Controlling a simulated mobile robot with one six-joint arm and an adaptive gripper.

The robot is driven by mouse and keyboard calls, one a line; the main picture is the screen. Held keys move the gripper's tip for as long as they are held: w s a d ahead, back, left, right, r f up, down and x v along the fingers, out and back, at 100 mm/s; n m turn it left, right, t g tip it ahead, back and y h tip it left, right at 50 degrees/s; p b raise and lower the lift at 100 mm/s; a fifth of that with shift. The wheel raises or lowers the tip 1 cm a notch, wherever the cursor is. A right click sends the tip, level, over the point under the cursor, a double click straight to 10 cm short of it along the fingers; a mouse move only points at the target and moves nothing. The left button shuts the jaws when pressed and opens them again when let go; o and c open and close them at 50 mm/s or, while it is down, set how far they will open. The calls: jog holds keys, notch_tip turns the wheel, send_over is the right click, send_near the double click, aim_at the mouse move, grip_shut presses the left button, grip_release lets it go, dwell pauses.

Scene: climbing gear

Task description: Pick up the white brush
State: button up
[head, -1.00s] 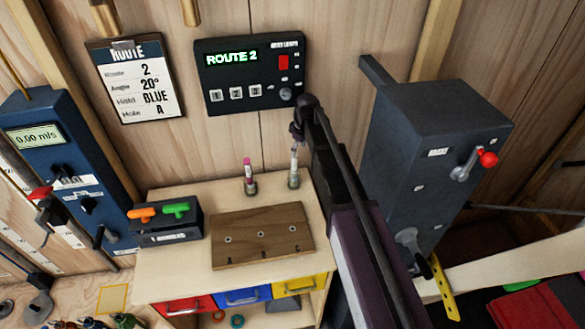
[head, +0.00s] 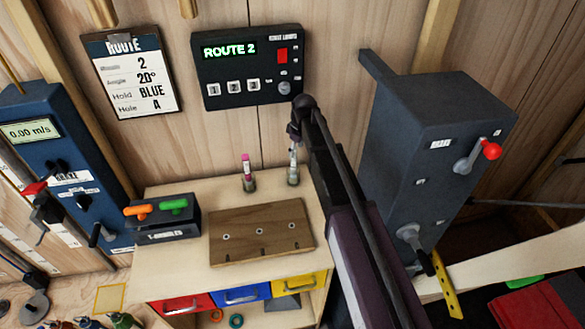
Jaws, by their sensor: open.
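The white brush (head: 293,163) stands upright in a small holder (head: 293,180) at the back right of the wooden cabinet top. My gripper (head: 293,140) is directly above it, pointing down, with its tips at the brush's top end. The gripper is open; it is small and dark here, and I cannot tell whether the brush's top is between the fingers or just below them.
A pink-topped brush or marker (head: 246,168) stands in another holder to the left. A brown board with holes (head: 262,232) lies in front. A T-handle box (head: 165,218) is at the left, and a dark grey machine with a red-knobbed lever (head: 430,150) at the right.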

aim_at(293, 158)
jog(key=shift+f, duration=0.1)
jog(key=shift+w+a+f+b, duration=0.15)
jog(key=shift+f+b, duration=0.65)
jog(key=shift+b, duration=0.05)
jog(key=shift+w+a+f+b, duration=0.1)
jog(key=shift+a+f+b, duration=0.05)
jog(key=shift+f+b, duration=0.7)
jog(key=shift+w+a+f+b, duration=0.15)
jog(key=shift+f+b, duration=0.65)
jog(key=shift+b, duration=0.05)
grip_shut()
